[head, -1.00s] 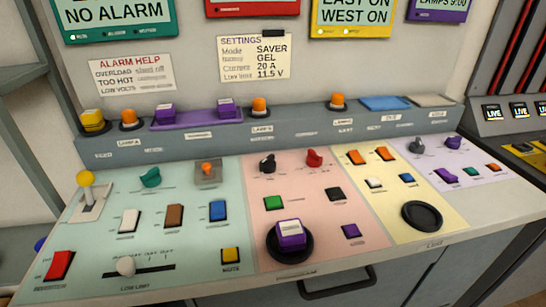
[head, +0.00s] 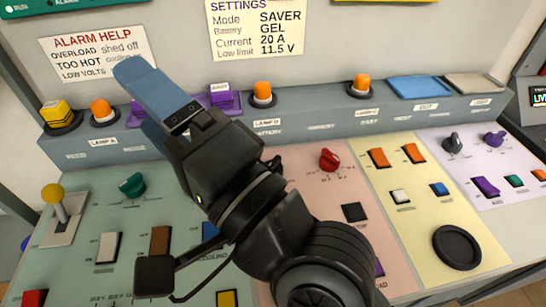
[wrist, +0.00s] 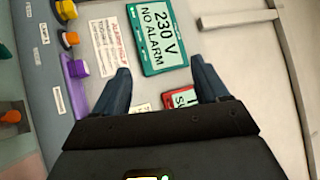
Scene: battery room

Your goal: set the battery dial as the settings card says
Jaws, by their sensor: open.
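The settings card (head: 257,28) on the back wall reads Mode SAVER, Battery GEL, Current 20 A, Low limit 11.5 V. The black dial (head: 273,164) at the top left of the pink panel, below the ledge's BATTERY label, is mostly hidden behind my arm; its pointer cannot be read. A red dial (head: 329,159) stands to its right. My gripper (head: 137,93) is raised above the ledge, left of the black dial and apart from it. In the wrist view its blue fingers (wrist: 160,66) are spread and empty, facing the wall.
A green dial (head: 132,186) and a yellow-knobbed lever (head: 54,200) are on the left panel. Orange lamps (head: 263,92) and purple blocks (head: 220,97) line the ledge. A green screen (wrist: 158,33) reads 230 V NO ALARM. Two dials are at far right.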

